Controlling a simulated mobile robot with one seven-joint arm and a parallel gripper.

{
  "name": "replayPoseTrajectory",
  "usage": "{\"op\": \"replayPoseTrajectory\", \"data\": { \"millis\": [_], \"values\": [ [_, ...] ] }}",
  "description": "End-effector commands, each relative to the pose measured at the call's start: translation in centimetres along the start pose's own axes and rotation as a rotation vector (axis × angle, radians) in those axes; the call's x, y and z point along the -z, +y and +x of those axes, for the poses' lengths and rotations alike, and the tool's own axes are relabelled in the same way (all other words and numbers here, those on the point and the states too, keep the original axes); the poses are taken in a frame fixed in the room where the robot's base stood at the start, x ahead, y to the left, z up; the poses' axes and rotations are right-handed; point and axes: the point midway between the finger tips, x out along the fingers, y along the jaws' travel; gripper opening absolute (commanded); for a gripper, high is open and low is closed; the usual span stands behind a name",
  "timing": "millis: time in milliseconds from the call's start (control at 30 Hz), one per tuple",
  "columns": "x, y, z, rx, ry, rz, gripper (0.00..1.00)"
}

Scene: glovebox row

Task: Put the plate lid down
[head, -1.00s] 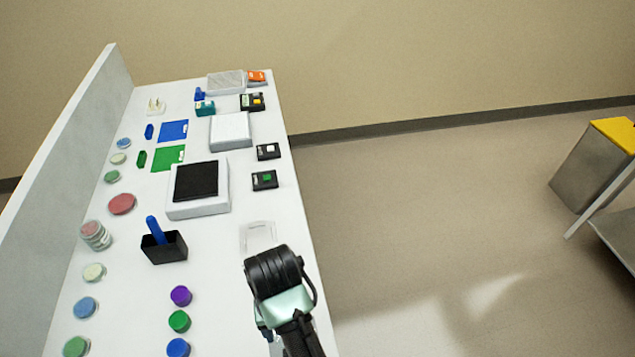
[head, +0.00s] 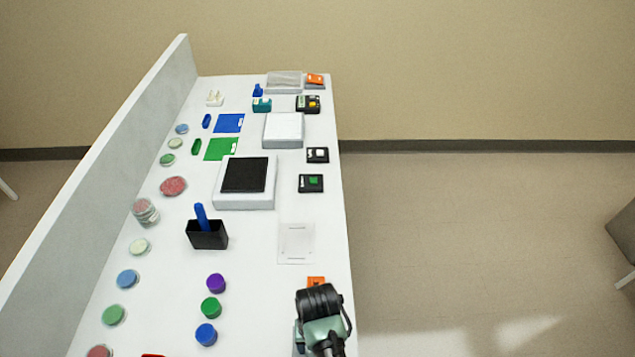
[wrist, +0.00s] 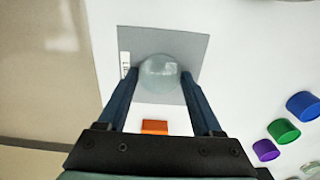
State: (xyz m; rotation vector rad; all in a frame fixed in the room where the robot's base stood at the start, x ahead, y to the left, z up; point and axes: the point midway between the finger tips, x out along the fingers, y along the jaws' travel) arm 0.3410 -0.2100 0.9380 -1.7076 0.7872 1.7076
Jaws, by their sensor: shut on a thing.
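The plate lid (wrist: 160,72) is a clear, round, greyish disc between my fingertips in the wrist view. My gripper (wrist: 158,84) is shut on it, with one dark blue finger at each side. Behind the lid is a grey square mat (wrist: 190,45) with a small white label on its left edge. I cannot tell whether the lid touches the mat. In the head view my gripper's dark wrist shows at the near right edge of the bench, and it hides the fingers and lid.
An orange block (head: 316,281) lies just beyond my gripper. Beyond that is a clear flat frame (head: 296,243). Purple (head: 216,283), green (head: 211,308) and blue (head: 206,334) caps stand to the left. A black holder (head: 207,235) with a blue tool stands farther back. White bench top is bare between them.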

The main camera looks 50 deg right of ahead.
Motion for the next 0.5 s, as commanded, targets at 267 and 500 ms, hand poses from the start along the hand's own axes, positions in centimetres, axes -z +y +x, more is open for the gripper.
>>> {"op": "replayPoseTrajectory", "data": {
  "millis": [267, 500],
  "values": [
    [0.03, -0.02, 0.25, 0.000, 0.001, 0.000, 0.72],
    [0.03, -0.01, 0.21, 0.000, 0.001, 0.000, 0.97]
  ]
}}
